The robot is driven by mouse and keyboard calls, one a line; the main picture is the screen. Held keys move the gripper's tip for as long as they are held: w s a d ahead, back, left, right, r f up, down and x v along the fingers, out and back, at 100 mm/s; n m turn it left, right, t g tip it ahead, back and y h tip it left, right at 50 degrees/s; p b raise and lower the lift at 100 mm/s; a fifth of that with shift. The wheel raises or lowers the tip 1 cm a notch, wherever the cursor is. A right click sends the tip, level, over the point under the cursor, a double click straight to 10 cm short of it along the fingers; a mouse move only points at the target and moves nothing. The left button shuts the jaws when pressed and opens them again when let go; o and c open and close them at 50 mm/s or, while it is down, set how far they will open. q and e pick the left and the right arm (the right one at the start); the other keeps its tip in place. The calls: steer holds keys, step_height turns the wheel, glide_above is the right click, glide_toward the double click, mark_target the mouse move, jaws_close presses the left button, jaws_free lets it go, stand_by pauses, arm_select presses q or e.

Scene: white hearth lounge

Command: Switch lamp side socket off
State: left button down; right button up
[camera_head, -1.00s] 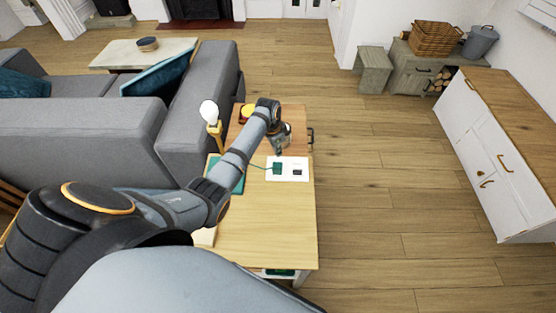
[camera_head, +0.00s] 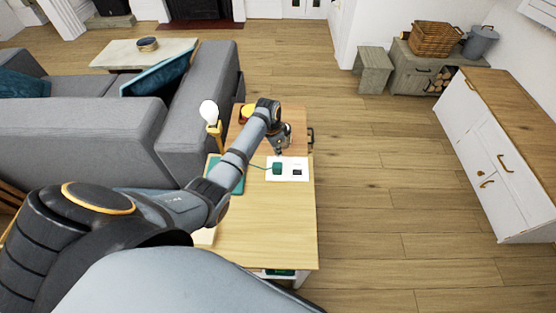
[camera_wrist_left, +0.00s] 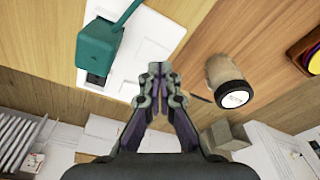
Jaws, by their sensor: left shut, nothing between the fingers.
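The lamp (camera_head: 209,112) has a white bulb on a yellow stand, at the left edge of the wooden table. A white socket plate (camera_head: 287,176) lies on the table with a green plug (camera_head: 277,169) and a dark socket or switch (camera_head: 297,172) on it. In the left wrist view the plate (camera_wrist_left: 150,42) shows beside the green plug (camera_wrist_left: 99,45), with the dark part (camera_wrist_left: 95,79) next to it. My left gripper (camera_head: 280,151) is shut and empty just beyond the plate; its fingertips (camera_wrist_left: 160,70) overlap the plate's edge in the wrist view. My right gripper is not in view.
A green flat item (camera_head: 238,180) lies under my arm. A grey sofa (camera_head: 90,130) borders the table on the left; open floor (camera_head: 390,180) is on the right.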

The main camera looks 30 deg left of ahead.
arm_select(q)
steer(key=shift+f+b, duration=0.4)
steer(key=shift+f, duration=0.45)
stand_by(0.3)
step_height(320, 180, up, 7)
steer(key=p, duration=0.8)
steer(key=shift+r, duration=0.1)
